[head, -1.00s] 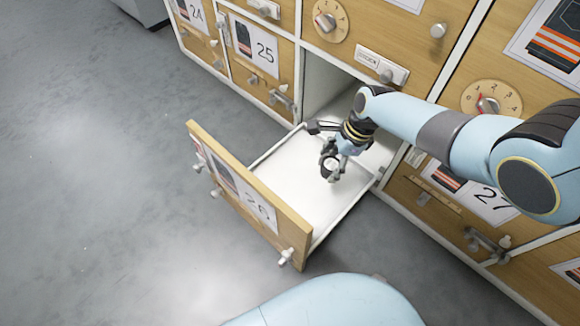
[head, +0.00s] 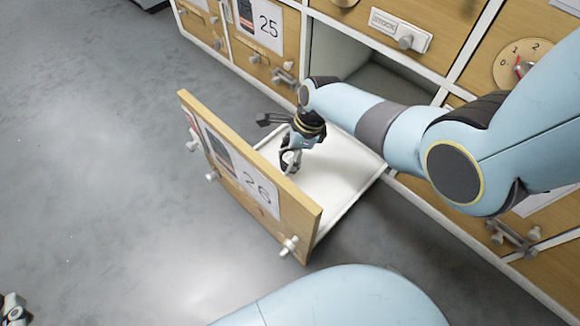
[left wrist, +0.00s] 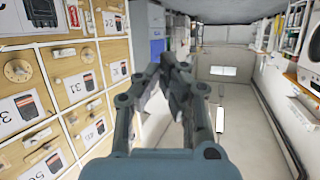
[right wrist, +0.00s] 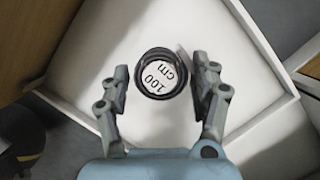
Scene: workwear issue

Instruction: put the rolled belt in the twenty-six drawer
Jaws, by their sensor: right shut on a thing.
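The rolled belt (right wrist: 160,75) is a small dark coil with a white "100 cm" label. My right gripper (head: 290,160) is shut on it, and its fingers (right wrist: 160,88) stand either side of the coil in the right wrist view. The twenty-six drawer (head: 345,185) is pulled out, with a white inside and a wooden front marked 26. The gripper and belt are over the drawer, near its front panel; their height above its floor is hard to tell. My left gripper (left wrist: 175,70) has its fingers together, empty, away from the drawer.
The cabinet of wooden drawers runs along the back, with drawer 25 (head: 262,25) shut, left of the open bay. A dial (head: 520,65) and a white "STOCK" latch (head: 400,30) sit on nearby fronts. Grey floor (head: 100,150) at left is clear.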

